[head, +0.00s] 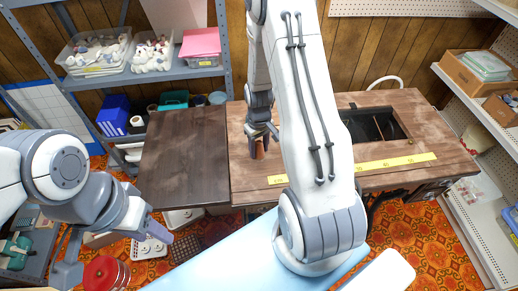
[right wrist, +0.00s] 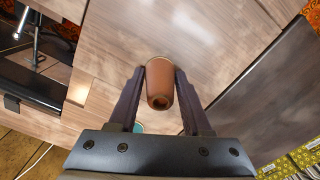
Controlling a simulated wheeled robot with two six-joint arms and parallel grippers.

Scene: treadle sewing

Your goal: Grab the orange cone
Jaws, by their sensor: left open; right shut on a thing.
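The orange cone (right wrist: 160,84), a small brownish-orange tapered piece with a hole in its near end, lies between the two fingers of my right gripper (right wrist: 160,80) in the right wrist view. The fingers are shut on it from both sides. In the head view, the cone (head: 260,151) shows small below my right gripper (head: 262,138), over the left part of the wooden sewing table (head: 245,178). I cannot tell whether it touches the tabletop. My left gripper (head: 157,232) is open, low at the left, away from the cone.
A darker wooden leaf (head: 183,160) extends the table to the left. A yellow measuring strip (head: 398,162) lies along the table front. The sewing machine opening (head: 375,124) is at the right. Shelves with bins stand behind left and at the right. My right arm hides the table's middle.

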